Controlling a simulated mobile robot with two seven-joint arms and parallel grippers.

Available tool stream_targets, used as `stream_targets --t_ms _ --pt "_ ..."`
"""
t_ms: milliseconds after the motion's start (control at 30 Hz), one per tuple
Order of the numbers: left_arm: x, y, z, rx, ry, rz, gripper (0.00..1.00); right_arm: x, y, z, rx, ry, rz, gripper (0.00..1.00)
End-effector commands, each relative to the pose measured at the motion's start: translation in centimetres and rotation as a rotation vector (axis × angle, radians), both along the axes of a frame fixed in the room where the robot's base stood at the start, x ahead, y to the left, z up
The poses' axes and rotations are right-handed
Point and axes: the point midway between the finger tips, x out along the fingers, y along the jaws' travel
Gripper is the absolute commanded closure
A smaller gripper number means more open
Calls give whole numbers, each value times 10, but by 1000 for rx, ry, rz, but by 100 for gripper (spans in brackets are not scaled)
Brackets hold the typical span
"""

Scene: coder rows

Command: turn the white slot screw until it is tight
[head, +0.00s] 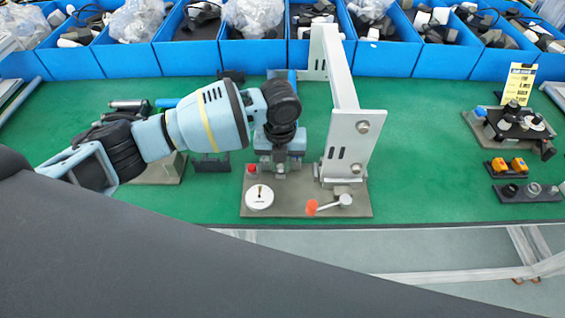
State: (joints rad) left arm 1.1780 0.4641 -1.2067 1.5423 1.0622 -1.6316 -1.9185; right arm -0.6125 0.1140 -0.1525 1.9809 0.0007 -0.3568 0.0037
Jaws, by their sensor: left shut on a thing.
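My left gripper (280,162) points down over the back left part of a grey base plate (300,209) on the green bench. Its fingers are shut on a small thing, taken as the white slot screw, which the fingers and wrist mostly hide. The slot and how far it is turned cannot be seen. In front of the gripper, on the plate, is a round white dial-like disc (260,197) with a dark mark; the gripper is apart from it. My right gripper is not in view.
A tall white bracket (348,110) stands close right of the gripper. A red button (252,169) and an orange-tipped lever (328,206) sit on the plate. Blue bins (385,60) line the back. Fixtures (512,124) stand at the right; green bench between is clear.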

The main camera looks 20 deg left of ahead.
Motion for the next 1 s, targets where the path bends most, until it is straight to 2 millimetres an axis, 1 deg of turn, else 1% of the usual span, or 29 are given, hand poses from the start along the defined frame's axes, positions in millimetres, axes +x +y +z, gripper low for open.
stream_targets --t_ms 33,200,300,433,833,967,1000 --pt "0 4 -4 7 5 -53 100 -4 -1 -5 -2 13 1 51" --pt "0 4 -4 6 6 -265 100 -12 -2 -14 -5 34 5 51" --pt "0 3 -3 4 6 -363 100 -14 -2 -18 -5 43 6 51" --pt "-1 3 -2 4 5 -422 100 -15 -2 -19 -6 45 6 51" --pt "-1 2 -2 3 6 -425 100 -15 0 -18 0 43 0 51" --pt "-1 2 -5 3 7 -590 100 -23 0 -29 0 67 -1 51" --pt "-1 2 -4 2 6 -594 76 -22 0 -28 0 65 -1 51"
